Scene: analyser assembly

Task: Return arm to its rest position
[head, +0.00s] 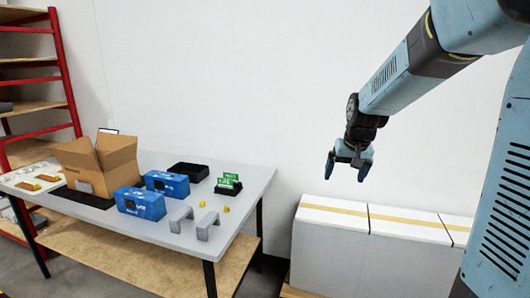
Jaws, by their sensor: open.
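My gripper (347,168) hangs at the end of my blue and dark arm, pointing down. Its two blue fingers are apart, with nothing between them. It is in mid-air to the right of the table (205,231), in front of the white wall and above the white boxes. It touches nothing that I can see.
On the table are an open cardboard box (117,160), two blue units (140,203), a black tray (188,171), green boards (229,180) in a black holder, and grey brackets (208,225). White boxes (335,250) stand at lower right. A red shelf (66,70) is at left.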

